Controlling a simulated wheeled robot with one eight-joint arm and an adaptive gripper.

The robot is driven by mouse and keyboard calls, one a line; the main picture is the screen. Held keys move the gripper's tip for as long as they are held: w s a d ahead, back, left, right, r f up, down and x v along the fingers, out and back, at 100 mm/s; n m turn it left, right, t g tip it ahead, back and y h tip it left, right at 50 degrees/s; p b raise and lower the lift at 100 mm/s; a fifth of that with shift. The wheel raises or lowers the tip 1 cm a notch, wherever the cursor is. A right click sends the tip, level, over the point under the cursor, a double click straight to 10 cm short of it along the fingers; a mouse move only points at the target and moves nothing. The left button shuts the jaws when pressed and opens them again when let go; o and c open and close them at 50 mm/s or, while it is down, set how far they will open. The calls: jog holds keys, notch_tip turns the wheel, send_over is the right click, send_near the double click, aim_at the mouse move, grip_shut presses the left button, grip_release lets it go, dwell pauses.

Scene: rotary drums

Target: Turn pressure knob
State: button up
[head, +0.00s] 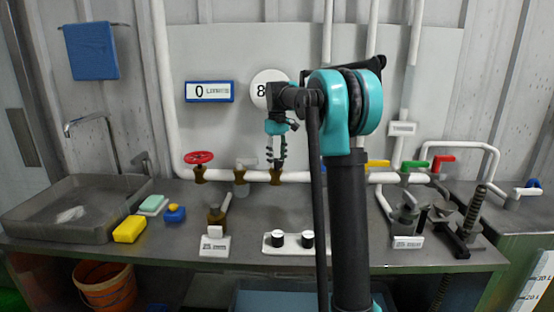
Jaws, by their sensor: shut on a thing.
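My gripper (277,160) points down in front of the wall, with its fingers shut around the top of a brass valve (277,175) on the white pipe. The fingers hide most of the knob or handle on that valve. A round white dial (260,88) showing an 8 hangs above, partly covered by my arm. Two black knobs (279,239) on a white plate sit on the counter below, apart from my gripper. I cannot tell from labels which knob is the pressure one.
A red wheel valve (199,158) and a pale-handled valve (241,165) stand left along the pipe. Yellow (377,163), green (413,165) and red levers (443,160) stand right, beyond my arm. A sink (60,215) is at the left. The counter's front middle holds small fittings.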

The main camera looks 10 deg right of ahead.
aim_at(277, 160)
jog(key=shift+m, duration=0.8)
jog(key=o, duration=1.2)
jog(key=shift+c, duration=0.2)
notch_tip(277, 160, up, 12)
